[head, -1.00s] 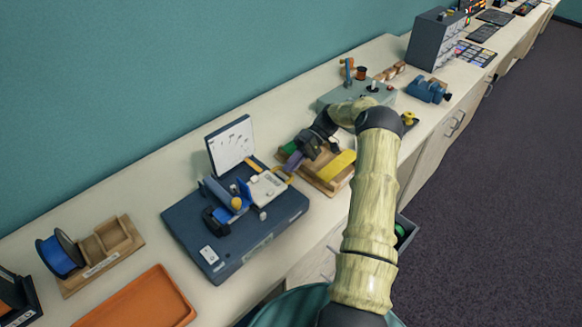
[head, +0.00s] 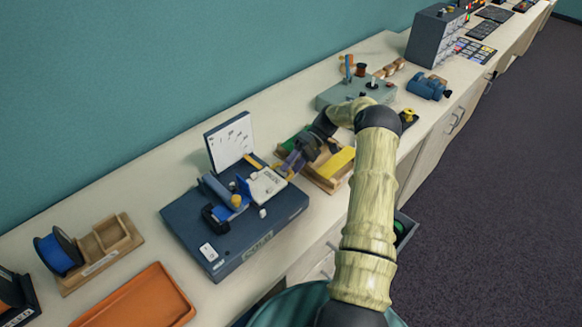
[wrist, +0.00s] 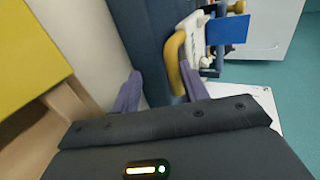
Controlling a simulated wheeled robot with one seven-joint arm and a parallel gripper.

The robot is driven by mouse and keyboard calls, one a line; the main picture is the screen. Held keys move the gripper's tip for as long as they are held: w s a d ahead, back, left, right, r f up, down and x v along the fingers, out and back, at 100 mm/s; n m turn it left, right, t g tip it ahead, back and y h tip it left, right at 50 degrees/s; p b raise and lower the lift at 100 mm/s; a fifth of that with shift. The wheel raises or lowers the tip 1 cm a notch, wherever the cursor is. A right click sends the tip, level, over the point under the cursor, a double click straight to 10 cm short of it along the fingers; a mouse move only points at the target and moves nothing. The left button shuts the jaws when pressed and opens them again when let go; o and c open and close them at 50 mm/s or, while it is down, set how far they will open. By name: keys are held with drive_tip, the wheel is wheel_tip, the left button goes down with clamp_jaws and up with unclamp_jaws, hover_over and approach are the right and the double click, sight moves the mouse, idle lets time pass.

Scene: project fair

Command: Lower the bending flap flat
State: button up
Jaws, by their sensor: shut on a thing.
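The bending device is a dark blue base (head: 285,212) on the bench. Its white flap (head: 267,184) is on the right part of the base and looks tilted, with its right side raised. A yellow handle (wrist: 175,62) extends from the flap's side in the wrist view. My gripper (head: 286,166) is at the right of the device, with its purple fingers (wrist: 160,90) around the handle and shut on it. A blue plate (wrist: 227,30) and a blue roller part (head: 219,191) are beside the flap. The fingers' exact contact is partly hidden.
A white panel (head: 230,142) stands at the back of the base. A wooden tray (head: 325,181) with a yellow block (head: 336,161) lies close right of my gripper. An orange tray (head: 145,302) and a blue spool (head: 60,252) are at the left. An open drawer (head: 403,229) shows below the bench.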

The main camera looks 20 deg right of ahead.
drive_tip(key=shift+d+f, duration=0.1)
drive_tip(key=shift+d, duration=0.05)
drive_tip(key=b+v, duration=0.1)
drive_tip(key=v, duration=0.4)
drive_tip(key=shift+f+b, duration=0.1)
drive_tip(key=shift+b, duration=0.3)
drive_tip(key=shift+r+v, duration=0.25)
drive_tip(key=shift+v, duration=0.95)
drive_tip(key=shift+f, duration=0.1)
